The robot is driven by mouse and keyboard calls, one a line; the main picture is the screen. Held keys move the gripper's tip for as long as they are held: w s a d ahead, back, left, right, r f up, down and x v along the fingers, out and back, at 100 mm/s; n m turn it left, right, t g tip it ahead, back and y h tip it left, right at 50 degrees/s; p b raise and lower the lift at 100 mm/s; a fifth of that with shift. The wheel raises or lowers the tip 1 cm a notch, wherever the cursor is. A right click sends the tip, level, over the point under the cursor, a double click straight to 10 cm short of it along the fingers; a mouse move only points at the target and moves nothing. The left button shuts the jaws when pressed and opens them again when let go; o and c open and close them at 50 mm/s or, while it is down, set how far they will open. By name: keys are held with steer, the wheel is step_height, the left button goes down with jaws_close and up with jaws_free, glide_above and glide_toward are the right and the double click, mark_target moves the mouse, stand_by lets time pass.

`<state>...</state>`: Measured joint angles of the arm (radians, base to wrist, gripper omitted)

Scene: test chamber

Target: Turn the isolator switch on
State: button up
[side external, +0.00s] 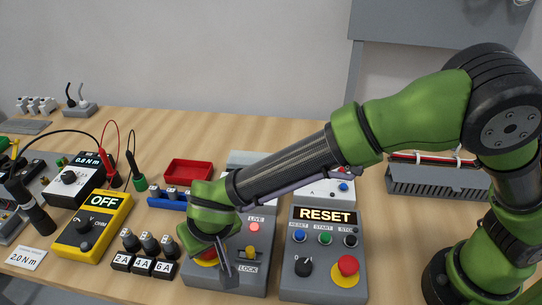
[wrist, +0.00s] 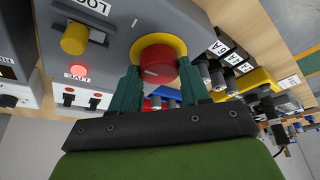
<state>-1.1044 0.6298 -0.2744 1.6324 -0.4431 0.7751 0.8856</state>
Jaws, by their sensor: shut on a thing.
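The isolator switch is a red knob on a yellow ring (wrist: 157,60), set on a grey box (side external: 258,276). In the side external view the knob (side external: 206,262) is mostly hidden by my gripper (side external: 222,262). In the wrist view my gripper (wrist: 158,74) has its two green fingers on either side of the red knob, shut on it. The same box carries a lit red lamp (side external: 255,227) labelled LIVE and a yellow knob (side external: 251,252) labelled LOCK. The switch's turned position cannot be told.
A grey control box reading RESET (side external: 325,217), with a red mushroom button (side external: 345,270), stands close on the right. Black fuse holders (side external: 145,264) and a yellow meter reading OFF (side external: 93,230) stand to the left. A red tray (side external: 188,172) lies behind.

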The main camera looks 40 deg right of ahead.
steer(key=o, duration=1.1)
steer(key=shift+c, duration=0.2)
steer(key=v, duration=1.6)
steer(key=shift+r, duration=0.4)
steer(key=shift+s, duration=0.1)
